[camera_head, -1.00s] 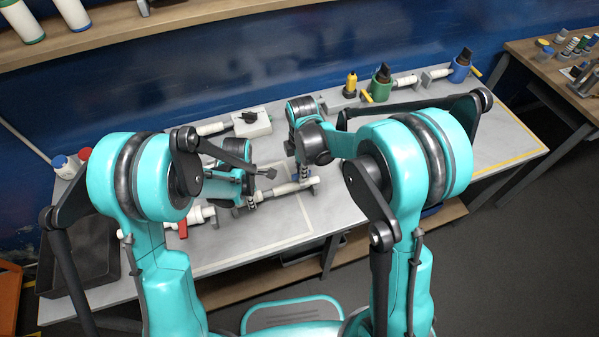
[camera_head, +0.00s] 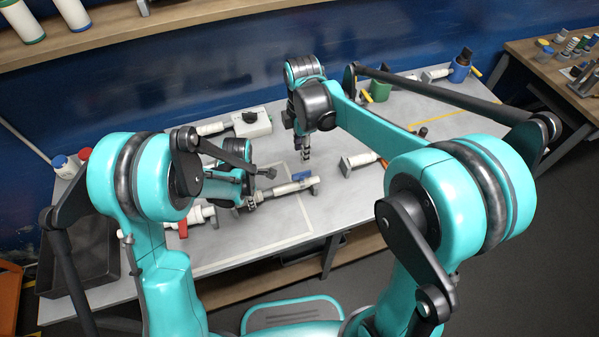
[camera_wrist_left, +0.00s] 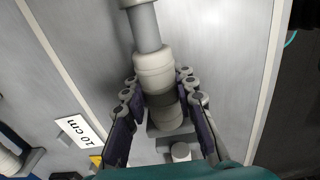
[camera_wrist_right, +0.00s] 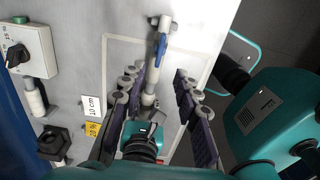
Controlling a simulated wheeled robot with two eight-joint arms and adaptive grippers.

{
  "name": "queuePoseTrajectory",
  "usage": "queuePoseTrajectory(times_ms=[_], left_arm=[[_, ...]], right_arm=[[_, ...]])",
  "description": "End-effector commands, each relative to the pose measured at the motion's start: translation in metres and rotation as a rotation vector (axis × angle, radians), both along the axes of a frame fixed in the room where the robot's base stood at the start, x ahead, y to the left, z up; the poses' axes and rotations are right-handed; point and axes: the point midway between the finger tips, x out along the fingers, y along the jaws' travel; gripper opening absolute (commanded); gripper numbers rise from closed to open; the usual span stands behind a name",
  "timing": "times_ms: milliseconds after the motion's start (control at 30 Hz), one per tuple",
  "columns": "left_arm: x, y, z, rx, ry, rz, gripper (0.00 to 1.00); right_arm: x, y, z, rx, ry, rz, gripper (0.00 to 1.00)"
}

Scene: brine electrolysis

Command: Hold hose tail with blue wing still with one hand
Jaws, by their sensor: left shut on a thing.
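The hose tail with blue wing (camera_head: 292,187) is a pale tube lying across the outlined mat area in the head view. Its blue wing (camera_head: 301,176) stands up near its right end; it also shows in the right wrist view (camera_wrist_right: 162,45). My left gripper (camera_head: 250,203) is shut around the tube's left end. In the left wrist view, its fingers (camera_wrist_left: 158,78) sit on both sides of the cream collar (camera_wrist_left: 155,66). My right gripper (camera_head: 305,158) points down above the table, behind the tube.
Another pale fitting (camera_head: 358,160) with an orange handle lies to the right. A pale box with a black knob (camera_head: 252,122) is at the back. A red-winged fitting (camera_head: 197,217) lies left of my left gripper. A dark tray (camera_head: 88,258) is at the left end.

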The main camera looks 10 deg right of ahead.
Motion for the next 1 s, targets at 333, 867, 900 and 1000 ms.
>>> queuePoseTrajectory(times_ms=[333, 867, 900, 1000], left_arm=[[0.000, 0.000, 0.000, 0.000, 0.000, 0.000, 0.00], [0.000, 0.000, 0.004, 0.000, 0.000, 0.000, 0.51], [0.000, 0.000, 0.008, 0.000, 0.000, 0.000, 0.51], [0.000, 0.000, 0.023, 0.000, 0.000, 0.000, 0.51]], right_arm=[[0.000, 0.000, 0.012, 0.000, 0.000, 0.000, 0.32], [0.000, 0.000, 0.012, 0.000, 0.000, 0.000, 0.32], [0.000, 0.000, 0.012, 0.000, 0.000, 0.000, 0.32], [0.000, 0.000, 0.012, 0.000, 0.000, 0.000, 0.32]])
